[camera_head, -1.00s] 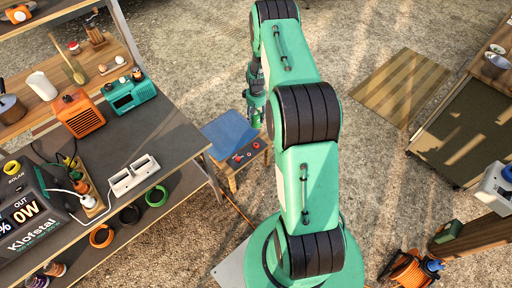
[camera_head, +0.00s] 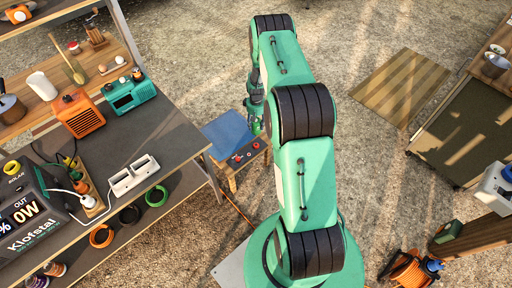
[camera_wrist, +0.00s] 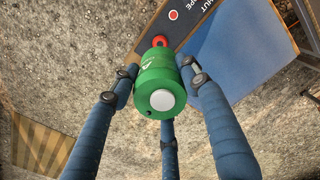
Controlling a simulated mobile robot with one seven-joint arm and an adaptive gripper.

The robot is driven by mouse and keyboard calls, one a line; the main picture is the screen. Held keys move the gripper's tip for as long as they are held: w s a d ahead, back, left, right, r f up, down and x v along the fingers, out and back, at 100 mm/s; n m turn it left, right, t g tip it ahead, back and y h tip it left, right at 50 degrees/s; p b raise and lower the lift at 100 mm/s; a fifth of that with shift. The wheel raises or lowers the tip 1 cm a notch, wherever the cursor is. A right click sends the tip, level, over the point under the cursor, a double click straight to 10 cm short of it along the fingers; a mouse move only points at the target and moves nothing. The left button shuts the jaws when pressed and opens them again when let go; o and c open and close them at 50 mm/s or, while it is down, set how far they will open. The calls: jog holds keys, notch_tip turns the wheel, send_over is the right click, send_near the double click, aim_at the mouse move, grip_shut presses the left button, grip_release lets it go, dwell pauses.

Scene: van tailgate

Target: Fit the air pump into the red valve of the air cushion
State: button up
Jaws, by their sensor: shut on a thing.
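My gripper (camera_wrist: 164,95) has blue fingers and is shut on the green air pump (camera_wrist: 158,72), a short cylinder with a pale round knob facing the wrist camera. A red ring-like part (camera_wrist: 160,40), likely the valve, shows just beyond the pump's upper edge in the wrist view. I cannot tell whether the pump touches it. The blue air cushion (camera_wrist: 250,50) lies to the upper right. In the head view the cushion (camera_head: 228,132) lies on a small table, with the pump (camera_head: 257,128) and my gripper (camera_head: 256,98) over its right side.
A dark panel (camera_wrist: 190,20) with printed words and a red dot borders the cushion. Small red parts (camera_head: 238,158) show on the small table in the head view. A grey workbench (camera_head: 150,120) stands to the left. Gravel ground (camera_head: 380,150) is open to the right.

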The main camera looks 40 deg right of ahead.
jog(key=shift+f, duration=6.2)
jog(key=shift+f, duration=1.6)
jog(key=o, duration=1.5)
jog(key=shift+r, duration=0.15)
jog(key=shift+r, duration=5.85)
jog(key=shift+r, duration=0.1)
